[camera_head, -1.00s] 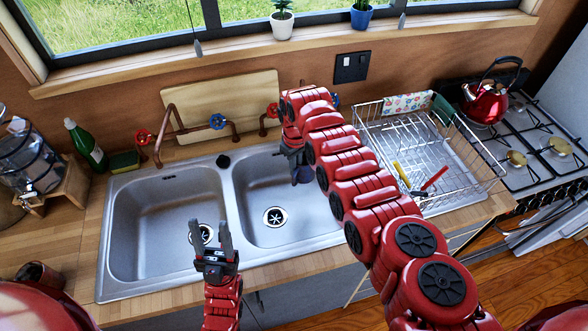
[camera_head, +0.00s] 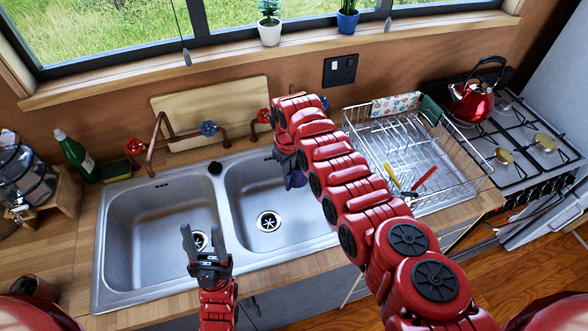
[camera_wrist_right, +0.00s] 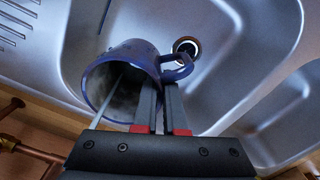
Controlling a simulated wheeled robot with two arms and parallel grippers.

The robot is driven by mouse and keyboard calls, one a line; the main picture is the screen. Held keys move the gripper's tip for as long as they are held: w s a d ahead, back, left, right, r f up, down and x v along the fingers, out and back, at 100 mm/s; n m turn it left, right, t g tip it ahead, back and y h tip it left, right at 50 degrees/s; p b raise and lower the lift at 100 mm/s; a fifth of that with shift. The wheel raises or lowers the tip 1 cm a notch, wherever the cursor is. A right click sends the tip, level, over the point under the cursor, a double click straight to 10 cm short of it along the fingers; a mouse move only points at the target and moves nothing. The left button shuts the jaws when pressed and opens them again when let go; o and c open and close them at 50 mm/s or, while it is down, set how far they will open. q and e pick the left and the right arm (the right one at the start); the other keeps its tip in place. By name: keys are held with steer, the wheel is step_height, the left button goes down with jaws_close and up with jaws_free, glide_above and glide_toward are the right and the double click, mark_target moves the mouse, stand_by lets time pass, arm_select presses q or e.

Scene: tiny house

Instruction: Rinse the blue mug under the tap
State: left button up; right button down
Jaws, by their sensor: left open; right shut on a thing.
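My right gripper (camera_wrist_right: 160,115) is shut on the blue mug (camera_wrist_right: 125,60) near its handle, in the right wrist view. The mug is tilted, its mouth facing that camera. A thin pale streak crosses the mouth; I cannot tell whether it is water. In the head view, the mug (camera_head: 296,179) is mostly hidden by my right arm, over the right basin (camera_head: 250,195). The right tap's red handle (camera_head: 263,116) shows behind; my arm hides its spout. The left copper tap (camera_head: 152,150) stands at the left basin. My left gripper (camera_head: 201,238) is open and empty over the sink's front.
A wire dish rack (camera_head: 440,150) with cutlery stands right of the sink, near the stove and red kettle (camera_head: 470,103). A green bottle (camera_head: 75,153) and a sponge (camera_head: 115,167) stand at the left. The left basin (camera_head: 150,230) is empty.

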steer(key=shift+s+d+r+p, duration=0.1)
steer(key=shift+d+p, duration=0.2)
steer(key=shift+p, duration=0.3)
steer(key=shift+a+f+b, duration=0.15)
steer(key=shift+f+b, duration=0.05)
steer(key=shift+b, duration=0.35)
steer(key=shift+w+a+r+b, duration=0.15)
steer(key=shift+w+a+b, duration=0.25)
steer(key=shift+b, duration=0.75)
steer(key=shift+s, duration=0.1)
steer(key=s+a+p, duration=0.3)
steer(key=s+p, duration=0.4)
steer(key=p, duration=0.2)
steer(key=shift+s+a, duration=0.15)
steer(key=shift+a, duration=0.05)
